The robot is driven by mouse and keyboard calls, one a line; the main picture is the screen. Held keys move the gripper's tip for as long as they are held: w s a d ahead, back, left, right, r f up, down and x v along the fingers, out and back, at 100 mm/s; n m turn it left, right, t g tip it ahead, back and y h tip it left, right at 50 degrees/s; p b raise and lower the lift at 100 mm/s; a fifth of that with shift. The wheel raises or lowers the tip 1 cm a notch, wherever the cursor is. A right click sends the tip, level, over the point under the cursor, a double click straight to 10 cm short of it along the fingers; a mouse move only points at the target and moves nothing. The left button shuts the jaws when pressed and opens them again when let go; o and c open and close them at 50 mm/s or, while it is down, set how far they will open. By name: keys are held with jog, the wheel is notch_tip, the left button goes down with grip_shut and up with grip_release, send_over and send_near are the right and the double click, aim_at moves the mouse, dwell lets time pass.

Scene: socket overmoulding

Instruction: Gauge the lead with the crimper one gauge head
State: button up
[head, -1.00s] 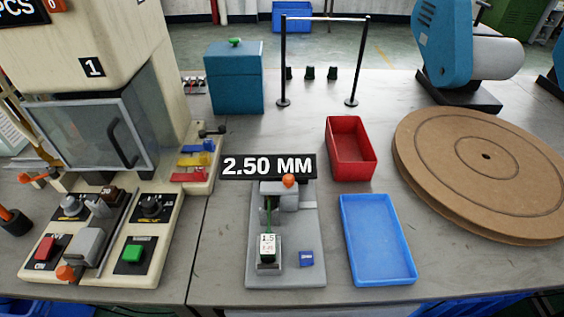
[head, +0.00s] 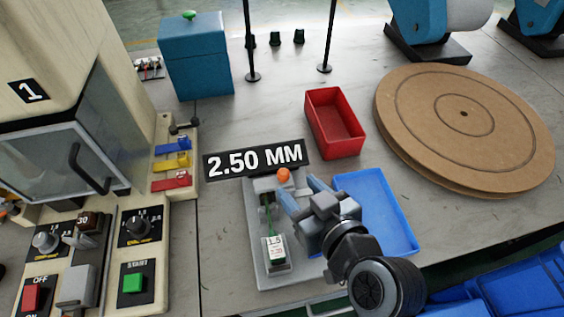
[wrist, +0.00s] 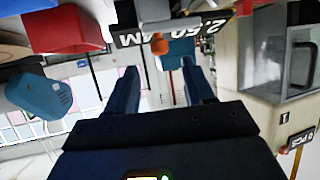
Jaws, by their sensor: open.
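The crimper one gauge head is a grey fixture (head: 253,218) on the bench, with an orange knob (head: 284,175) on top and a sign (head: 255,160) reading 2.50 MM behind it. The lead is a green wire (head: 267,217) running through the fixture to a white-green tag (head: 273,250) marked 1.5. My gripper (head: 296,187) is open and empty, its fingers beside and just right of the orange knob. In the wrist view my gripper (wrist: 161,65) has its two fingers apart, with the orange knob (wrist: 161,47) showing beyond them. Whether a finger touches the knob I cannot tell.
A blue tray (head: 394,213) lies right of the fixture, partly behind my arm. A red bin (head: 335,146) stands behind it. A round brown turntable (head: 463,112) is at right. A press panel with a green button (head: 132,283) is at left.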

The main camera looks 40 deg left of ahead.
aim_at(286, 176)
jog(key=shift+p+x, duration=0.5)
jog(key=shift+x, duration=3.35)
grip_shut()
